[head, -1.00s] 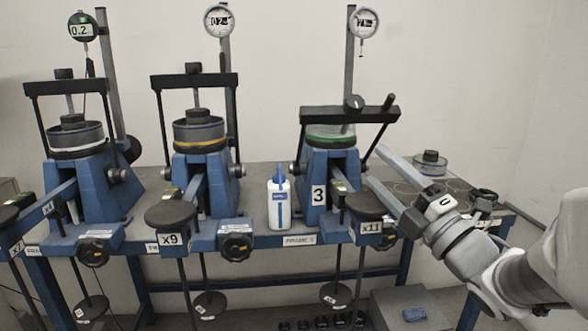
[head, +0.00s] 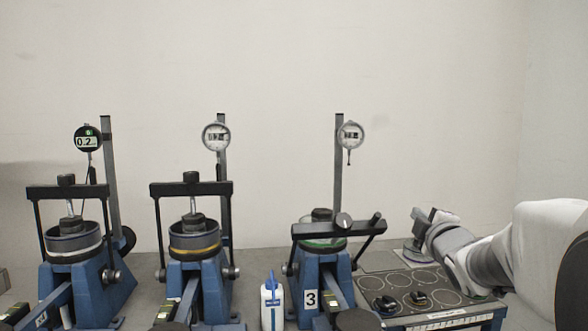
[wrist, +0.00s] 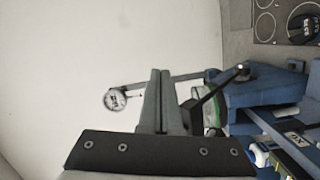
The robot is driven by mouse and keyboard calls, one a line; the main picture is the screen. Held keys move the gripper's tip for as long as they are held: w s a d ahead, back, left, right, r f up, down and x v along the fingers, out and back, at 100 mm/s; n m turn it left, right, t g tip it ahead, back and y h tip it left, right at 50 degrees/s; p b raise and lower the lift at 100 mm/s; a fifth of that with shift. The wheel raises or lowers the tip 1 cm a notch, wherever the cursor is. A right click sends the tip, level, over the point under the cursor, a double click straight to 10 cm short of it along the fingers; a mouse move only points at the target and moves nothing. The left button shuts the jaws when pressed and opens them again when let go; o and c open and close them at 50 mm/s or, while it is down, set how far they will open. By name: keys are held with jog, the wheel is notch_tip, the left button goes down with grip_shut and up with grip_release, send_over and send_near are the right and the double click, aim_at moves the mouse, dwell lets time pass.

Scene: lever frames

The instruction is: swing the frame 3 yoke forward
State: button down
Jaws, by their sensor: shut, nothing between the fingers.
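Frame 3 is the blue stand with the label 3 (head: 310,299), right of the other two. Its black yoke crossbar (head: 335,229) sits low and tilted toward me, in front of the cell with the green ring (head: 322,244). A knob stands mid-bar and a peg at its right end. My gripper (head: 422,214) is right of the yoke, apart from it, its fingers partly hidden by the wrist. In the wrist view my gripper (wrist: 159,72) is shut and empty, with the yoke's side arm (wrist: 217,86) and frame 3's blue body (wrist: 262,86) to its right.
Frame 3's dial gauge (head: 350,135) hangs on a post behind the yoke. A white bottle (head: 272,303) stands left of frame 3. Two other frames, with upright yokes (head: 191,188), stand left. A plate with ring outlines (head: 412,285) and small dark items lies under my arm.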

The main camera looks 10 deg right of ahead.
jog(key=w+d+r+m+g+h+p, duration=0.2)
jog(key=d+r+m+g+p, duration=0.15)
jog(key=r+m+p, duration=0.2)
jog(key=s+a+r+m+g+y+p, duration=0.2)
jog(key=a+r+m+g+y+p, duration=0.5)
jog(key=a+r+p, duration=0.45)
jog(key=shift+g+h, duration=0.6)
jog(key=shift+g, duration=0.05)
jog(key=x, duration=0.3)
jog(key=p+x, duration=0.1)
jog(key=x, duration=0.3)
jog(key=s+x, duration=0.1)
jog(key=x, duration=0.3)
jog(key=shift+w+a+f+p, duration=0.1)
jog(key=shift+a+f+p, duration=0.3)
jog(key=shift+s+f, duration=0.55)
jog(key=shift+s, duration=0.4)
jog(key=shift+s+f, duration=0.55)
jog(key=shift+s, duration=0.1)
jog(key=shift+f, duration=0.1)
